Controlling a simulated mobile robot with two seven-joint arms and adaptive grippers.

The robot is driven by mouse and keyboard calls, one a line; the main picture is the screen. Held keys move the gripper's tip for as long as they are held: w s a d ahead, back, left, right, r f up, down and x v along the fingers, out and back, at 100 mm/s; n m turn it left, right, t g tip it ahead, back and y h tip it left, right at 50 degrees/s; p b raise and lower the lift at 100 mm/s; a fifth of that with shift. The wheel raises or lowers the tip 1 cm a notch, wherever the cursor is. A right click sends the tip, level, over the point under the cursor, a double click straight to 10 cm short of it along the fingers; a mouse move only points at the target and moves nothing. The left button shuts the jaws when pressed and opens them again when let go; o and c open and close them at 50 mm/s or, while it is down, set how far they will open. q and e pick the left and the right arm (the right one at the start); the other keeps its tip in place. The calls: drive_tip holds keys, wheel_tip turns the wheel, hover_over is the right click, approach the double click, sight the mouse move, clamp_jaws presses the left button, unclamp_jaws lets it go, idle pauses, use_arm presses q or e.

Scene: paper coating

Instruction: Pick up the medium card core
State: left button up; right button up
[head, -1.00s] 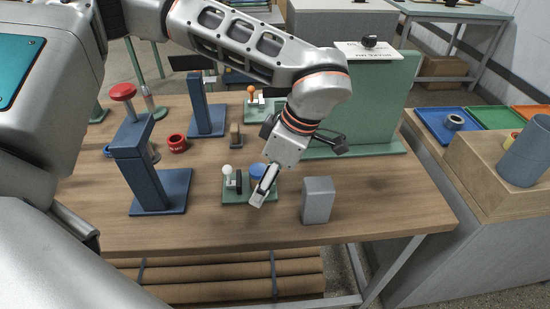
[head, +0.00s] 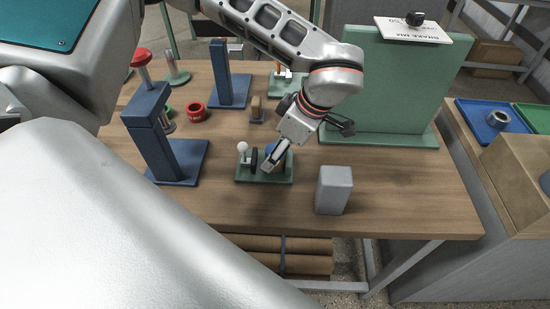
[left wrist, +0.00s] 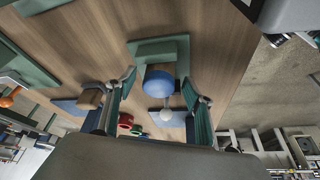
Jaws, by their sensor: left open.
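My left gripper (head: 272,158) is open over the small green fixture (head: 284,180) on the wooden table. In the left wrist view its spread fingers (left wrist: 158,108) stand on either side of a blue round piece (left wrist: 158,82) on this fixture. I cannot tell whether they touch it. The fixture also has a white ball knob (head: 242,146) and a dark upright part. No piece is clearly identifiable as the medium card core. Long brown card-like tubes (head: 290,262) lie below the tabletop. My right gripper is not in view.
A grey block (head: 334,190) stands to the right of the fixture. Blue stands (head: 175,158), a red ring (head: 196,112) and a small brown block (head: 257,110) are to the left and behind. A tall green panel (head: 390,85) stands behind right.

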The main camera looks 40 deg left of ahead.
use_arm(q)
drive_tip(key=shift+a+f, duration=0.1)
drive_tip(key=shift+f, duration=0.25)
drive_tip(key=c, duration=1.1)
drive_tip(key=shift+c, duration=0.4)
drive_tip(key=shift+r, duration=0.15)
